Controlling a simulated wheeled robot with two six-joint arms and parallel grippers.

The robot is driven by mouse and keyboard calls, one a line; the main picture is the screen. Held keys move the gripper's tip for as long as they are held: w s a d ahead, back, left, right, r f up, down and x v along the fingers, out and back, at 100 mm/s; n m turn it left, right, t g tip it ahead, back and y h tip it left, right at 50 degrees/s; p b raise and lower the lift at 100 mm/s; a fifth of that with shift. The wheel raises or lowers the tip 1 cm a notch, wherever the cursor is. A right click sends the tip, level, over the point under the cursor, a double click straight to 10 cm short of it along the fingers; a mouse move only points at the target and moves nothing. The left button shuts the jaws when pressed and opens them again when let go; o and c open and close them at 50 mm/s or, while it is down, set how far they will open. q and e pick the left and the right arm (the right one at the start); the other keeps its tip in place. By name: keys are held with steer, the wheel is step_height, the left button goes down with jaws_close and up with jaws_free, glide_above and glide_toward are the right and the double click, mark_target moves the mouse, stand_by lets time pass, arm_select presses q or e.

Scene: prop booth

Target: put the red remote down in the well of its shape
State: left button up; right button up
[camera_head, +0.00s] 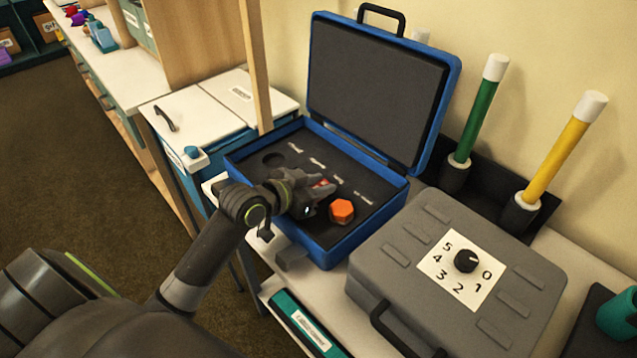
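The blue case (328,256) stands open on the white counter, its lid leaning back. Its dark foam insert has a round well (273,160) at the left and several small white labels along the back. My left gripper (318,190) reaches in over the middle of the foam. A small part of the red remote (322,183) shows between its fingers, which look closed on it. The gripper hides most of the remote and the foam beneath, so I cannot tell whether the remote touches its well. An orange hexagonal piece (342,211) sits in the foam to the right. My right gripper is out of view.
A closed grey case (400,275) with a numbered dial stands close on the right. Green (476,110) and yellow (558,158) rods stand in black holders behind it. A wooden post (256,70) rises behind the blue case's left corner. The open lid (372,90) blocks the back.

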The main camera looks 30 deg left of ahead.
arm_select(q)
steer(key=o, duration=0.4)
steer(key=shift+o, duration=0.2)
steer(key=shift+r, duration=0.25)
steer(key=shift+s+r, duration=0.15)
steer(key=shift+r, duration=0.05)
steer(key=p+v, duration=0.1)
steer(key=v, duration=1)
steer(key=shift+s+a+p, duration=0.15)
steer(key=shift+s+p, duration=0.1)
steer(key=shift+p, duration=0.15)
steer(key=shift+r, duration=0.1)
steer(key=shift+s, duration=0.1)
